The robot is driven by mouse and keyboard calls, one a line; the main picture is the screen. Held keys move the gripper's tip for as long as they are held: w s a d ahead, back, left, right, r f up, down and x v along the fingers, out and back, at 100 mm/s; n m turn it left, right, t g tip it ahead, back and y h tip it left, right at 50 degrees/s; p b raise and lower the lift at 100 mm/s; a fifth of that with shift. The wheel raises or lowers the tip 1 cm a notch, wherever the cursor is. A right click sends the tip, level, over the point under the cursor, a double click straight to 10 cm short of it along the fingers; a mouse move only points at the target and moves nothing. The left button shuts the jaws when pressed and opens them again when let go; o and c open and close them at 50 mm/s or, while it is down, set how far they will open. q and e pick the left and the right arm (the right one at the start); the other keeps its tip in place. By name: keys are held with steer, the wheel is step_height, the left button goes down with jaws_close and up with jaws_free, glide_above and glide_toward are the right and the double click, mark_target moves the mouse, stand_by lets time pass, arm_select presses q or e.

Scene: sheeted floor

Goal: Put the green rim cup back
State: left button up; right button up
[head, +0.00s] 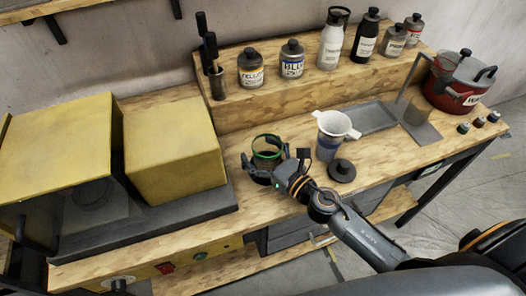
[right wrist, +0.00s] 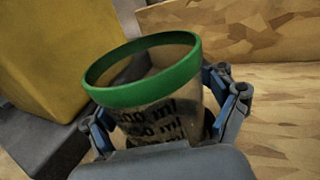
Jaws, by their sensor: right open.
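The green rim cup (head: 267,141) is a clear cup with volume markings. It stands on the wooden bench, right of the yellow box. My right gripper (head: 264,172) is at the cup, low on its body. In the right wrist view the cup (right wrist: 150,88) sits between the blue-padded fingers of the right gripper (right wrist: 165,125), which are open around it. Its rim is clear of the fingers, and its base is hidden by the gripper. Whether the fingers touch the cup cannot be told. My left gripper is not in view.
A white funnel on a blue-labelled container (head: 328,148) and a black lid (head: 342,170) are close on the right. A grey tray (head: 372,117) and a red pot (head: 460,85) are farther right. Bottles line the raised shelf (head: 300,95). The yellow box (head: 172,150) is left.

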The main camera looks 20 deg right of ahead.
mark_target(276, 165)
steer(key=b+v, duration=0.5)
steer(key=v, duration=0.5)
steer(key=shift+s+d+f, duration=0.1)
steer(key=shift+s+d, duration=0.05)
steer(key=shift+s, duration=0.25)
steer(key=shift+s+d, duration=0.25)
steer(key=shift+s, duration=0.3)
steer(key=shift+r, duration=0.25)
